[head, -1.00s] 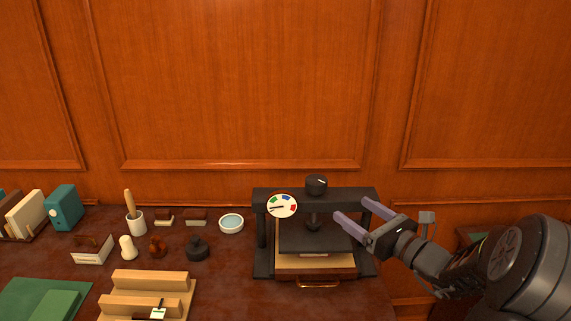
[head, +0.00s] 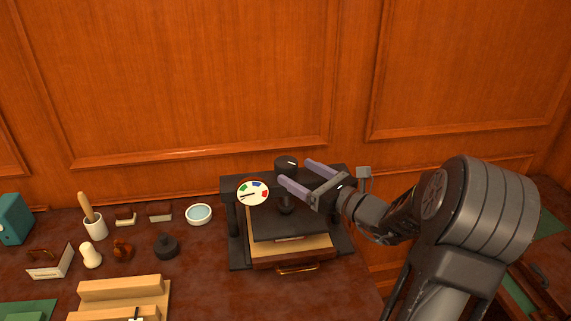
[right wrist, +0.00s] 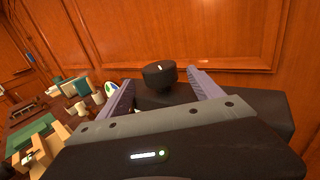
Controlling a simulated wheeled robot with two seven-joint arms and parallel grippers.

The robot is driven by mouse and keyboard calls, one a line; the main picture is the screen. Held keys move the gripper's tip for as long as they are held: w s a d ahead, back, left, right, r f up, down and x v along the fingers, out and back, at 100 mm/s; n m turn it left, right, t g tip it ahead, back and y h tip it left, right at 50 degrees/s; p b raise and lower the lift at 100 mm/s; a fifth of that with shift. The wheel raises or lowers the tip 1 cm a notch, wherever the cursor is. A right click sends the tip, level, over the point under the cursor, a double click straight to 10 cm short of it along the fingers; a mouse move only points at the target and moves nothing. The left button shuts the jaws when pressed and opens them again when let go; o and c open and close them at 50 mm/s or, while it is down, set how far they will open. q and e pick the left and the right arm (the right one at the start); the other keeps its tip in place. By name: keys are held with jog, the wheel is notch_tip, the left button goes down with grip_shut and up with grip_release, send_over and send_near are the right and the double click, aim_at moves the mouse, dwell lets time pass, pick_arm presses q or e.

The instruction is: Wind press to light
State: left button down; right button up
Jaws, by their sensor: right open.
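The black press (head: 232,237) stands at the right of the desk, with a dark round knob (head: 287,163) on top bearing a white mark. The knob also shows in the right wrist view (right wrist: 158,75). A white dial (head: 253,193) on the press front has green, blue and red patches; its dark needle points left, away from the patches. Under the crossbeam is a dark flat plate (head: 265,226). My right gripper (head: 295,171) is open and empty at the knob, its fingertips to either side of it in the wrist view; I see no clear contact. My left gripper is not in view.
A shallow round dish (head: 199,214), stamps, a brush cup (head: 95,227) and a wooden rack (head: 120,290) stand to the left. A panelled wall (head: 200,80) rises close behind.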

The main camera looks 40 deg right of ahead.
aim_at(286, 166)
jog(key=w, duration=0.3)
jog(key=w+p, duration=0.1)
jog(key=w, duration=0.1)
jog(key=shift+w+a, duration=0.2)
jog(key=shift+a, duration=0.05)
